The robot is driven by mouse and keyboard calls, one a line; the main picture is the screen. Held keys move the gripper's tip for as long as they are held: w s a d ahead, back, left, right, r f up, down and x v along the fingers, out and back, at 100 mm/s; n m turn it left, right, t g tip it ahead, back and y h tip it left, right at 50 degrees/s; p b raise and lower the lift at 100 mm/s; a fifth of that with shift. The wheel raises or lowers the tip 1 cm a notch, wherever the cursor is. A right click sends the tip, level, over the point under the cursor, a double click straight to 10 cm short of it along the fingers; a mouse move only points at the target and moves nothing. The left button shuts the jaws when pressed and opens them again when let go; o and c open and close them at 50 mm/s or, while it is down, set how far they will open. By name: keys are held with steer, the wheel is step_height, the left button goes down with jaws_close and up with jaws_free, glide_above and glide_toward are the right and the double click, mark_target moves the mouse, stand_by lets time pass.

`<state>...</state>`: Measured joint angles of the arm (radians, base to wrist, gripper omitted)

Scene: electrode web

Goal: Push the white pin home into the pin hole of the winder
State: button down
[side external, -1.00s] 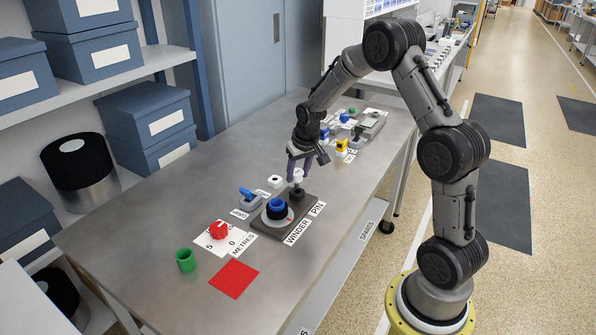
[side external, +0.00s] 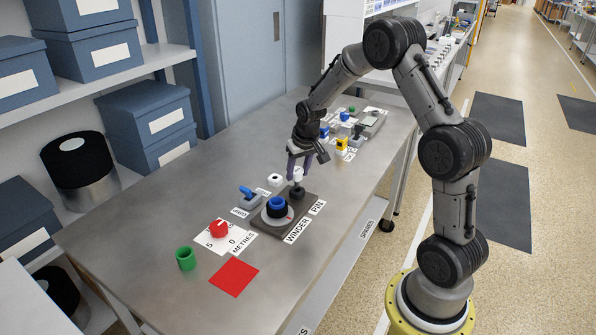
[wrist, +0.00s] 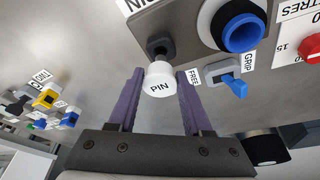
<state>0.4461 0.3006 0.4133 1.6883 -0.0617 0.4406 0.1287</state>
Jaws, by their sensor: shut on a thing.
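The white pin (side external: 298,175), its top marked PIN in the wrist view (wrist: 158,86), stands upright between the purple fingers of my gripper (side external: 299,172). My gripper is shut on it, with one finger on each side in the wrist view (wrist: 160,74). The pin's lower end is at the dark pin-hole block (side external: 297,194) on the winder's grey base plate (side external: 268,231). I cannot tell how deep it sits, since the hole is hidden. The winder's blue core (side external: 277,203) with a dark ring stands on the same plate, also visible in the wrist view (wrist: 240,32).
Several small fixtures stand behind my gripper.

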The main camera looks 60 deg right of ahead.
mark_target(299, 174)
steer(key=shift+f, duration=1.65)
steer(key=shift+c, duration=1.2)
jaws_free()
steer(key=v, duration=1.3)
steer(key=shift+r, duration=0.4)
